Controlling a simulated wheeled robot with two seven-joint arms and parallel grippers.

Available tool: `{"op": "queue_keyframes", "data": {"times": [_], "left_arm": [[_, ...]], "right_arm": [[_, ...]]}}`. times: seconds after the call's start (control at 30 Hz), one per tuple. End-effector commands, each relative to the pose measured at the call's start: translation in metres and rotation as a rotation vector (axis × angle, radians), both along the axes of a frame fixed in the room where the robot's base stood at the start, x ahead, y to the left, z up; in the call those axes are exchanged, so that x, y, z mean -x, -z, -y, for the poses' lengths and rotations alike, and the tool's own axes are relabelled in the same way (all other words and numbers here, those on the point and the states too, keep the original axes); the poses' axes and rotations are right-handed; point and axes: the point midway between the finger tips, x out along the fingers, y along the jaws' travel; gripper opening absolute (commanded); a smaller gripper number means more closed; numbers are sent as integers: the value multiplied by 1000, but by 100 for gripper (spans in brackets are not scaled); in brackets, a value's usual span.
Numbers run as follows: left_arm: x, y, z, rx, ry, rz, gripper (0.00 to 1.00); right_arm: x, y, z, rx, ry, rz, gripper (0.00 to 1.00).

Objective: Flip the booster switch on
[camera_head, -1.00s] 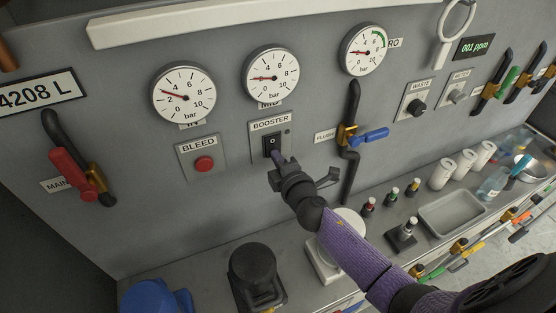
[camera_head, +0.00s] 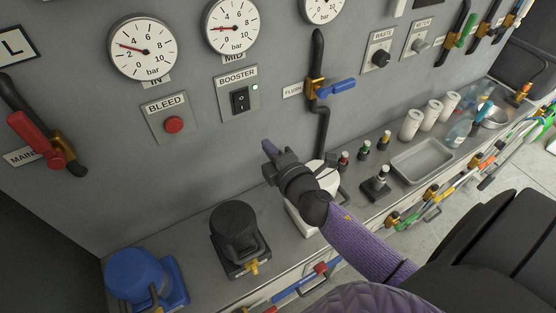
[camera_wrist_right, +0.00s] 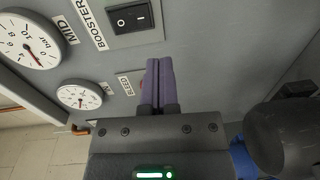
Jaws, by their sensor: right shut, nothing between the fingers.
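The booster switch (camera_head: 240,99) is a black rocker on a grey plate labelled BOOSTER on the wall panel. A small lamp (camera_head: 255,87) at the plate's upper right glows white. The switch also shows in the right wrist view (camera_wrist_right: 131,18), with its I and O marks. My right gripper (camera_head: 268,147) is below and to the right of the switch plate, apart from it. Its purple fingers (camera_wrist_right: 158,80) are closed together with nothing between them. My left gripper is not in view.
A red bleed button (camera_head: 173,124) is left of the switch. A blue-handled flush valve (camera_head: 336,88) is to its right. Below, the counter holds a black pump-like unit (camera_head: 236,229), a blue one (camera_head: 139,275), small bottles and a grey tray (camera_head: 422,160).

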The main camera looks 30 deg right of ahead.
Motion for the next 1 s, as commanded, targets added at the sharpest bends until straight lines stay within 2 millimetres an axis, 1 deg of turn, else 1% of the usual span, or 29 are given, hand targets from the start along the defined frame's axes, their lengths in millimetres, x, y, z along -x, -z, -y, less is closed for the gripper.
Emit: {"op": "queue_keyframes", "data": {"times": [0.03,0.1,0.23,0.4,0.77,0.87,0.93,1.0], "left_arm": [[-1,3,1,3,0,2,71],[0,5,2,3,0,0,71],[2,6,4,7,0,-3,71],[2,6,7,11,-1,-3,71],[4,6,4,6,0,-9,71],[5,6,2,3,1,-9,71],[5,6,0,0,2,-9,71],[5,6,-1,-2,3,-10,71]], "right_arm": [[10,3,0,-1,1,-3,0],[20,4,-1,-1,-1,-2,0],[31,5,-2,0,0,0,0],[33,4,-2,1,0,0,0],[34,4,-1,-18,14,-3,0],[45,6,7,-190,150,-46,0],[61,15,11,-388,297,-120,0],[82,28,9,-578,433,-222,0]]}}
